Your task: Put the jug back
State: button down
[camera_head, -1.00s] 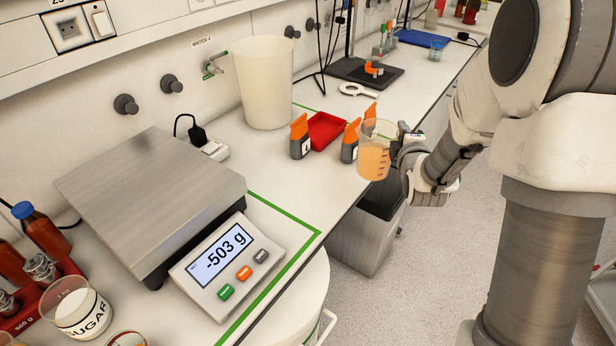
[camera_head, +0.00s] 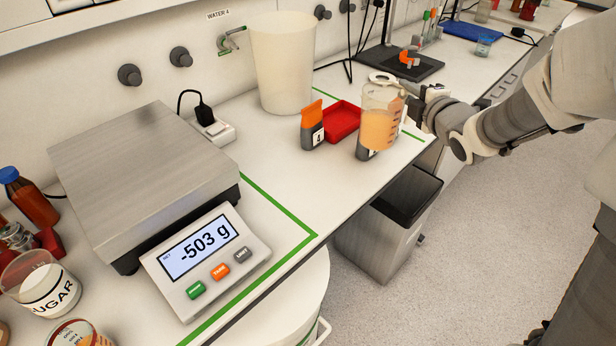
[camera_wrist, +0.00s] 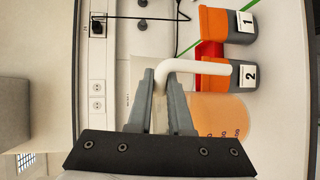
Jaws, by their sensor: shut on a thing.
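The jug (camera_head: 380,122) is a clear beaker-like vessel with orange juice in it. My gripper (camera_head: 416,100) is shut on its handle at the jug's right side.
A tall white container (camera_head: 283,65) stands behind. A grey bin (camera_head: 390,230) is below the bench edge.

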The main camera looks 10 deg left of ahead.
aim_at(370, 102)
jog(key=s+a+n+g+y+b, duration=0.1)
jog(key=a, duration=0.1)
jog(key=s+a+n+g+y+b, duration=0.1)
jog(key=a+y+b, duration=0.1)
jog(key=s+a+n+g+y+b, duration=0.1)
jog(key=a+n+b, duration=0.1)
jog(key=shift+s+a+f+y, duration=0.15)
jog(key=shift+s+f+y, duration=0.15)
jog(key=shift+f, duration=0.1)
jog(key=shift+s+a+f+n+g+y+b, duration=0.1)
jog(key=shift+s+a+n+g+y+b, duration=0.2)
jog(key=shift+s+a+n+g+b, duration=0.15)
jog(key=w+a+f+b, duration=0.3)
jog(key=w+a+f, duration=0.1)
jog(key=a+f, duration=0.7)
jog(key=shift+b, duration=0.4)
jog(key=c, duration=1.3)
grip_release()
jog(key=shift+f, duration=0.2)
jog(key=o, duration=0.5)
jog(key=shift+r, duration=0.1)
jog(key=shift+c, duration=0.2)
jog(key=shift+r, duration=0.1)
